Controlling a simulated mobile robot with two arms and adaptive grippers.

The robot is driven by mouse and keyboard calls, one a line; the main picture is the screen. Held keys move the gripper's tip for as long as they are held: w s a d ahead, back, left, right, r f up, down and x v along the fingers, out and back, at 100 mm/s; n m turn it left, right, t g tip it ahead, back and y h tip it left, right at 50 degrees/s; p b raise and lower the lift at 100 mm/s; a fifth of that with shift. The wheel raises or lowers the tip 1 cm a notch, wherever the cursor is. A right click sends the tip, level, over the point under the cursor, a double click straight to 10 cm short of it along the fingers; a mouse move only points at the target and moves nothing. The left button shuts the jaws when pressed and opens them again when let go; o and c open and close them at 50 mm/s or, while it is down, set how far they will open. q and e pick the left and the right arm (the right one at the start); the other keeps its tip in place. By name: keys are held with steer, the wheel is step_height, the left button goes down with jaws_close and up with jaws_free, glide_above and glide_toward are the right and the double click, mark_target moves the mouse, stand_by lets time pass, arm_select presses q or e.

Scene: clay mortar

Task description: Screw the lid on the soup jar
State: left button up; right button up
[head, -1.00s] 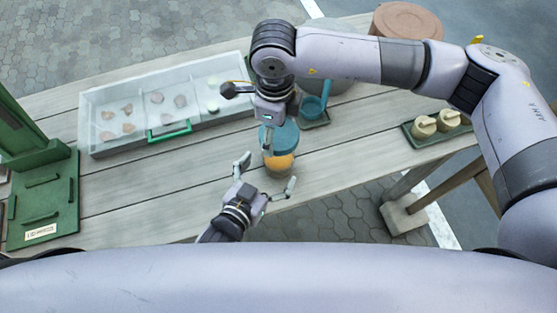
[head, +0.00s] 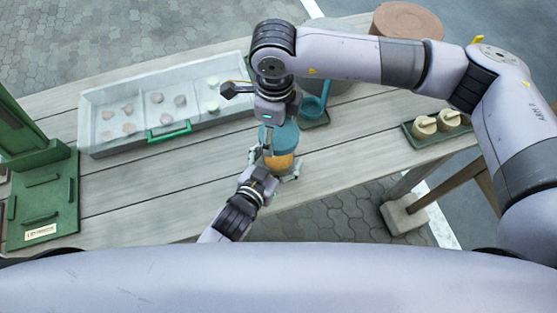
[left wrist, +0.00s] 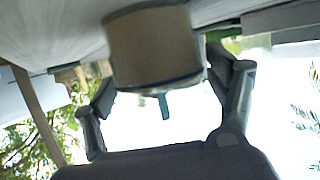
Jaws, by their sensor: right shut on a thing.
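The soup jar (head: 280,163) stands near the table's front edge, with orange contents and a teal lid (head: 286,139) at its top. Whether the lid is seated cannot be told. My right gripper (head: 279,122) comes from above and is shut on the lid, partly hiding it. My left gripper (head: 272,167) is at the jar's front side with a finger to either side of it. In the left wrist view the jar (left wrist: 152,45) is between the spread fingers (left wrist: 165,85), with gaps visible. A small teal piece shows beyond the jar.
A clear-lidded tray (head: 120,98) with a green handle is at the back left. A green rack (head: 45,200) stands at far left. A teal ladle (head: 313,103) rests behind the jar. The table between is clear.

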arm_select(q)
steer(key=c, duration=1.4)
steer(key=shift+c, duration=0.2)
arm_select(e)
steer(key=shift+f, duration=2.5)
steer(key=shift+f, duration=0.9)
steer(key=shift+f, duration=0.35)
steer(key=shift+f, duration=0.2)
steer(key=shift+c, duration=0.6)
steer(key=shift+c, duration=0.9)
steer(key=shift+f, duration=0.25)
arm_select(q)
steer(key=shift+s, duration=0.1)
arm_select(e)
steer(key=shift+s+d+f, duration=0.1)
